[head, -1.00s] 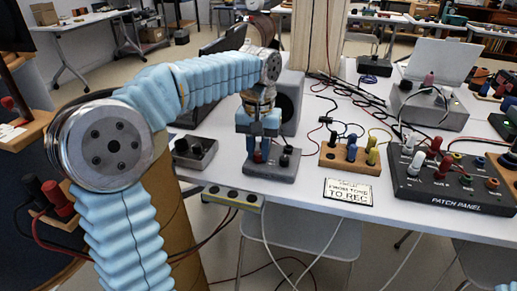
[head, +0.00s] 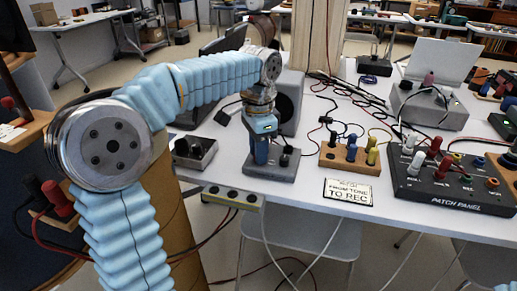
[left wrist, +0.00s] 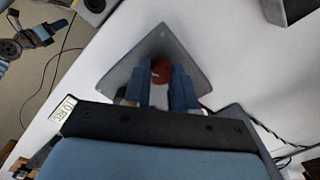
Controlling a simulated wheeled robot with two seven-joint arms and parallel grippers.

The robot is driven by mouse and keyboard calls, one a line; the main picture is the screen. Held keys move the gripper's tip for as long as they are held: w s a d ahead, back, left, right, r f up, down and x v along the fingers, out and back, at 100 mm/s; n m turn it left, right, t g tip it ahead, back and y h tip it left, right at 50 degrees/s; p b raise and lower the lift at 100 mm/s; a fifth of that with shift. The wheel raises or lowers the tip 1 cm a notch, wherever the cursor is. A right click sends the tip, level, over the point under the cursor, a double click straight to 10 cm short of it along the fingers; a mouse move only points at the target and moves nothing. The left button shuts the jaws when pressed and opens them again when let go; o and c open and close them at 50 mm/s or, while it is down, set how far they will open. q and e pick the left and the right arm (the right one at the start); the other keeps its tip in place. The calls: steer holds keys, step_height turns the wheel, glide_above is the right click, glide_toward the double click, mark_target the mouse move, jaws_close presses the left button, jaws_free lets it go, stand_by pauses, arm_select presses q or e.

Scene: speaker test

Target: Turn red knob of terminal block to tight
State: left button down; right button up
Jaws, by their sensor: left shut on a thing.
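The grey terminal block (head: 272,174) sits near the front edge of the white table. It also shows in the left wrist view (left wrist: 153,42), as a grey shape under the fingers. My left gripper (head: 261,158) points straight down over the block's left part. In the left wrist view its two blue fingers (left wrist: 160,82) are shut on the red knob (left wrist: 160,69), one on each side. The red knob is hidden behind the fingers in the head view. A black knob (head: 286,156) stands on the block just right of the gripper.
A grey box with dark knobs (head: 194,152) stands left of the block. A wooden block with posts (head: 345,156), a printed card (head: 348,191) and the patch panel (head: 447,188) are to the right. A speaker (head: 287,105) stands close behind.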

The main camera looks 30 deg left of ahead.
arm_select(q)
steer(key=m, duration=1.1)
steer(key=shift+r+m, duration=0.1)
steer(key=shift+m, duration=0.3)
steer(key=m, duration=1)
steer(key=shift+m, duration=0.4)
steer(key=c, duration=0.9)
jaws_free()
